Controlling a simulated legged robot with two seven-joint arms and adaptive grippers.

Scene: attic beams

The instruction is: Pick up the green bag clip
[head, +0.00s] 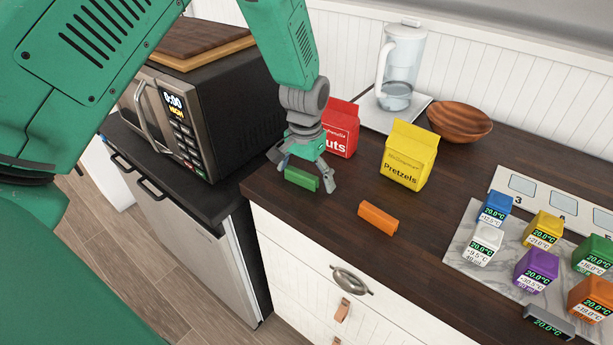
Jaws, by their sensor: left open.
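The green bag clip (301,179) lies on the dark wooden counter near its left front corner, in front of the red nuts bag. My left gripper (304,183) reaches down over the clip from above. Its fingers are spread, one on the left of the clip and one at its right end. The gripper is open; I cannot tell whether a finger touches the clip. An orange bag clip (378,218) lies on the counter to the right, close to the front edge. My right gripper does not show.
A red nuts bag (342,127) stands right behind the gripper, and a yellow pretzels bag (408,155) stands to the right. A microwave (207,97) is at the left. A wooden bowl (459,120), a pitcher (399,66) and several coloured cubes on a marble board (463,258) lie farther right.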

